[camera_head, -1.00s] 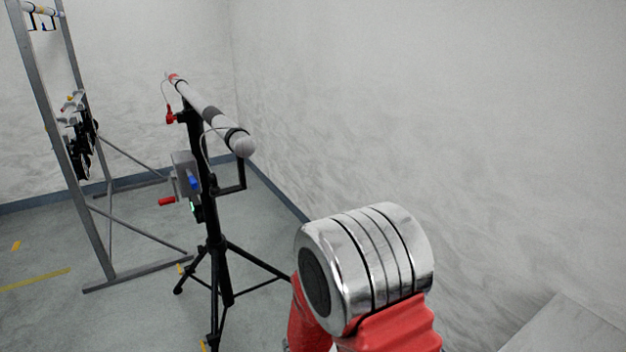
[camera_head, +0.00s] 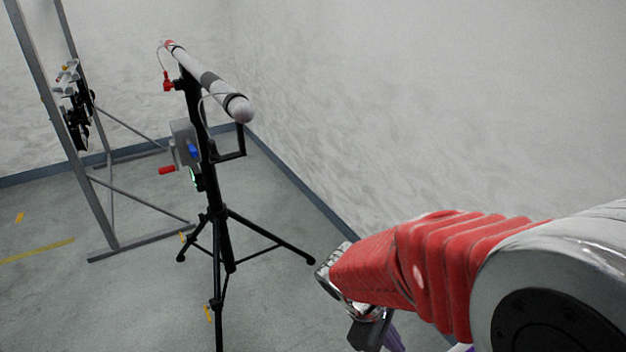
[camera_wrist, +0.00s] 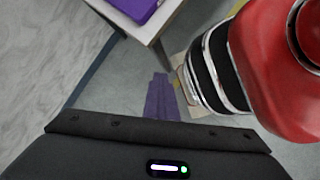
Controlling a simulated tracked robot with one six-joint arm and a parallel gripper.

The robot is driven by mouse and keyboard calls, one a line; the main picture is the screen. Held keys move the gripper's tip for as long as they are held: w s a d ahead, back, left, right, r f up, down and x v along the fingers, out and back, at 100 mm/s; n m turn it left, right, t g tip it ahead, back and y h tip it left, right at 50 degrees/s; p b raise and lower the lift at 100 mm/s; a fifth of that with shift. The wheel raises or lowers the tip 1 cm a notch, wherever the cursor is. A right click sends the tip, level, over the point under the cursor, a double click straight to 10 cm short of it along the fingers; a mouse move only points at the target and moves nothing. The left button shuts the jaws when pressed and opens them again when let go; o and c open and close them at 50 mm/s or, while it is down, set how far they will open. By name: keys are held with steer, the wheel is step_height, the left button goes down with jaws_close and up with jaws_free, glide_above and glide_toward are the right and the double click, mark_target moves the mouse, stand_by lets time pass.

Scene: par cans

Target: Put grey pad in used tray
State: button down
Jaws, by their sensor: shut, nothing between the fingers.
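No grey pad can be made out in either view. In the wrist view, a purple flat object (camera_wrist: 132,7) lies on a pale table top at the upper edge, cut off by the frame. I cannot tell whether it is the used tray. My gripper (camera_wrist: 160,84) shows there as two purple fingers side by side, shut and empty, beyond the dark housing. In the head view its fingers are partly cut off at the bottom edge, below my red-sleeved arm.
A black tripod (camera_head: 222,240) carries a long white bar (camera_head: 212,82) with cables and a grey box (camera_head: 182,145). A grey metal frame (camera_head: 95,210) stands left of it. A pale wall (camera_head: 430,100) fills the right. Open floor (camera_head: 120,310) lies at front left.

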steer(key=s+r+m+t+y, duration=0.2)
steer(key=r+m, duration=0.4)
steer(key=r, duration=0.3)
steer(key=s+a+r+m+t+y, duration=0.1)
steer(key=s+r+m+t+y, duration=0.2)
steer(key=r, duration=0.5)
steer(key=m+t, duration=0.1)
steer(key=m, duration=0.1)
steer(key=shift+r+m+y, duration=0.3)
steer(key=shift+r+m, duration=0.1)
steer(key=c, duration=2.5)
jaws_free()
steer(key=shift+s+a, duration=0.1)
steer(key=shift+s, duration=0.05)
